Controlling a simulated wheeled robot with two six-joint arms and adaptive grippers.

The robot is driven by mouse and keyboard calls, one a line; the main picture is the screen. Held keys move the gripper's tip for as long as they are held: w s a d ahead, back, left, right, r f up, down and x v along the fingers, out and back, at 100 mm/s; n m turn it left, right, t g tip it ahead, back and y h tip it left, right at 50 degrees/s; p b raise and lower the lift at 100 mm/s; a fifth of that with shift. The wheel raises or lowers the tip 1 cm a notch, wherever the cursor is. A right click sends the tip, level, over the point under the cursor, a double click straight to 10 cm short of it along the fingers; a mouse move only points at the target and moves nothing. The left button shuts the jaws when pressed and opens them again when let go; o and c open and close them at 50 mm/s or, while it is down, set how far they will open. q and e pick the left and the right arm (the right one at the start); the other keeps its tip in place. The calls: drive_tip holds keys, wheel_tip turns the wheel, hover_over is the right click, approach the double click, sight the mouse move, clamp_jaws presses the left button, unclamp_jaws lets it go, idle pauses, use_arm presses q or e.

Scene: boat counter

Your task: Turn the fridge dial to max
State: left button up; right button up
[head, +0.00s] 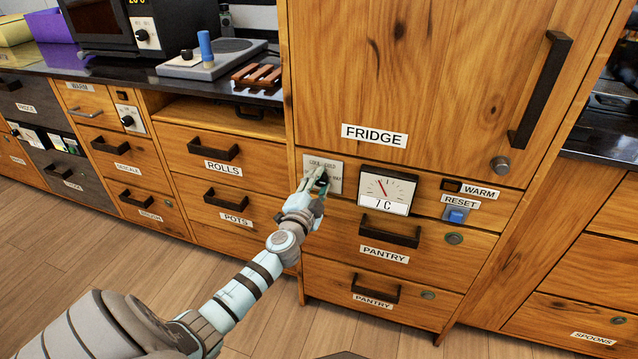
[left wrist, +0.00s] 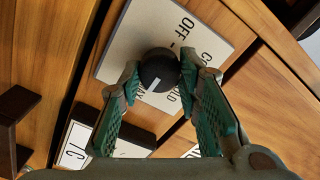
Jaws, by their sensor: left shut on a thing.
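The fridge dial is a round black knob (left wrist: 157,66) with a white pointer mark, on a pale label plate (left wrist: 125,32). My left gripper (left wrist: 160,82) is shut on the knob, one finger on each side. The pointer mark faces the lower left of the left wrist view, away from the word OFF. Other words on the plate are partly hidden by a finger. In the head view the plate (head: 334,169) is under the FRIDGE label, and my left gripper (head: 317,186) covers most of the knob. My right gripper is not in view.
A gauge (head: 389,188) right of the dial reads 7 C. Beyond it are a WARM label (head: 479,191) and a blue RESET switch (head: 456,214). Pantry drawer handles (head: 390,231) stick out below. The fridge door handle (head: 540,90) is at upper right.

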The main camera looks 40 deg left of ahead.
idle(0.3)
use_arm(q)
drive_tip(key=o, duration=1.1)
drive_tip(key=shift+o, duration=0.2)
drive_tip(key=v, duration=1.2)
drive_tip(key=shift+w, duration=0.1)
